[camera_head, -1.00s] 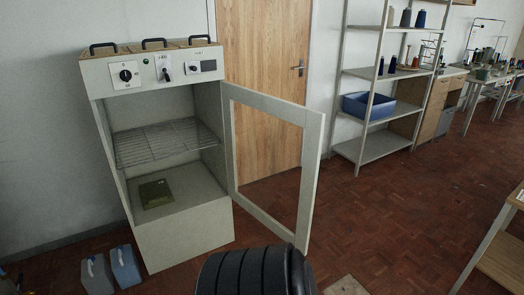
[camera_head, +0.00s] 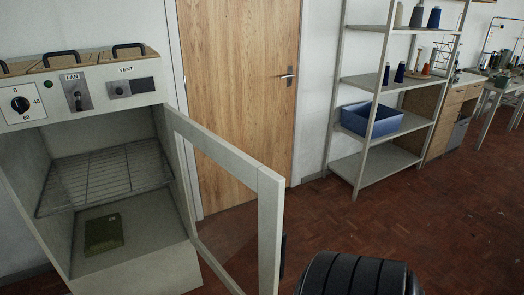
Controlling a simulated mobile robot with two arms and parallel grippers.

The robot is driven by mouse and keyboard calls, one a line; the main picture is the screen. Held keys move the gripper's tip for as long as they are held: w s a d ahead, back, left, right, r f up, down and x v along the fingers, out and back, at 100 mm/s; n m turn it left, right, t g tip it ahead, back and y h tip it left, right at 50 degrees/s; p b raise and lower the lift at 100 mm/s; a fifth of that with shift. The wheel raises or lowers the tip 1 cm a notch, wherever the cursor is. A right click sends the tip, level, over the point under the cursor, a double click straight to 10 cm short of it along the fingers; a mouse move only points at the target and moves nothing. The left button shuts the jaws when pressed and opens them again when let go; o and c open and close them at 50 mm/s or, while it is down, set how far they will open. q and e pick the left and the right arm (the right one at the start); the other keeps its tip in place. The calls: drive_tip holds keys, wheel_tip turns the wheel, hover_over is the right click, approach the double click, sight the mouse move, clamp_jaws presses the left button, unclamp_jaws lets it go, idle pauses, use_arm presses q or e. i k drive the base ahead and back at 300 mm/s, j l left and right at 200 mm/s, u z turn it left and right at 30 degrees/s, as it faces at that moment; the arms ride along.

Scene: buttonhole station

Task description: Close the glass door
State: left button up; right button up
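The glass door (camera_head: 271,228) is a pale grey frame around a clear pane. It stands wide open, hinged at the right side of the grey cabinet (camera_head: 140,269), with its free edge toward me. The cabinet's inside shows a wire rack (camera_head: 105,176) and a flat olive item (camera_head: 103,234) on the floor below it. A black ribbed rounded part, likely of my own arm, shows at the bottom right of the door. A small dark shape shows just behind the door's free edge; I cannot tell what it is. Neither gripper can be made out.
A wooden room door (camera_head: 240,100) is behind the glass door. A metal shelf (camera_head: 385,82) with a blue bin (camera_head: 384,120) and thread cones stands right of it. Farther right are a wooden drawer unit (camera_head: 452,118) and work tables. The red-brown floor (camera_head: 460,220) at right is clear.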

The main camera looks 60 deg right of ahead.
sight(270, 186)
drive_tip(key=l, duration=1.35)
drive_tip(key=i+l+z, duration=0.1)
drive_tip(key=l, duration=1.3)
